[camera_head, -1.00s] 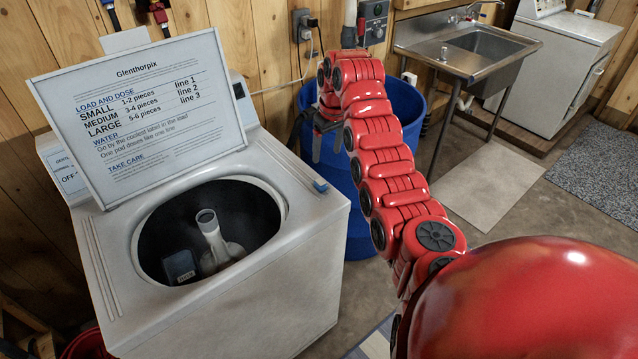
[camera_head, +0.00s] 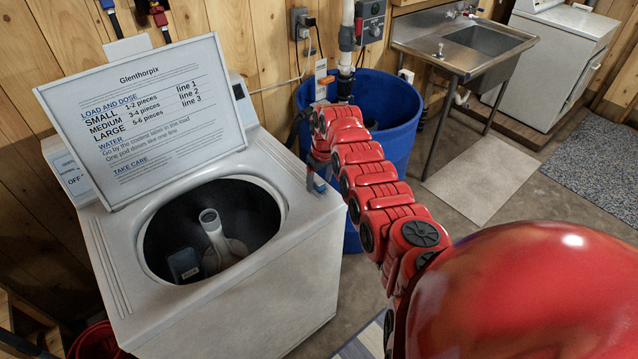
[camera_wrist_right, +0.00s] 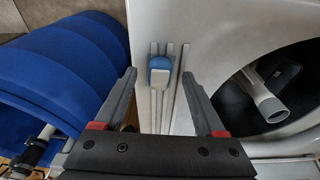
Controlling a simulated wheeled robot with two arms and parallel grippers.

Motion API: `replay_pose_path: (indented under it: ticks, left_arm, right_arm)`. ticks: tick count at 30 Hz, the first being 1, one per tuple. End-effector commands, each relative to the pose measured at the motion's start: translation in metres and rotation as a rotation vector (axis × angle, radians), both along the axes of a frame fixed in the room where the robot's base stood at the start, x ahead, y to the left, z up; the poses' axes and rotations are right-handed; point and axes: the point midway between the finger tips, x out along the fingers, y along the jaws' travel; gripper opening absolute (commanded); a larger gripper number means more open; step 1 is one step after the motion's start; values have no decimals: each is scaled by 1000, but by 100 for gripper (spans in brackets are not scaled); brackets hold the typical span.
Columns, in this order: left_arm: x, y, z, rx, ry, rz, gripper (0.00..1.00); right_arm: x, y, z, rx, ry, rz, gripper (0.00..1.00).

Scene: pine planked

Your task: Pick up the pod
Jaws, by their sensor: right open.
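The pod (camera_head: 319,186), small and blue with a white part, lies on the right rim of the white washer's top (camera_head: 262,160). In the right wrist view the pod (camera_wrist_right: 160,66) shows blue and pale, lying across grooves in the white top. My right gripper (camera_head: 322,172) is just above the pod and partly hides it in the head view. In the right wrist view the open fingers (camera_wrist_right: 159,76) stand on either side of the pod in the picture, with clear gaps. The gripper holds nothing. My left gripper is not in view.
The washer's round tub opening (camera_head: 165,225) holds an agitator and a dark box. A raised lid (camera_head: 150,110) with printed directions stands behind it. A blue barrel (camera_head: 392,115) stands right behind my right arm. A steel sink (camera_head: 465,50) is farther right.

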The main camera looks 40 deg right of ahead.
Motion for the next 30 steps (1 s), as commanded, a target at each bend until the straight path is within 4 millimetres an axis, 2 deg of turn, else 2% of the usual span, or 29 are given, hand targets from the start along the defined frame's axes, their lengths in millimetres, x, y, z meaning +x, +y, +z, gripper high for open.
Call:
replay_pose_path:
  ticks: [8,18,20,30]
  left_arm:
    - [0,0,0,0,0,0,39]
    - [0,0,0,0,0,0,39]
    - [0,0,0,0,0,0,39]
    - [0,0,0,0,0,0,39]
  right_arm:
    - [0,0,-1,-1,-1,-1,71]
    - [0,0,-1,-1,-2,-1,10]
    - [0,0,-1,-1,-2,-1,0]
    - [1,-1,-1,-1,-2,-1,0]
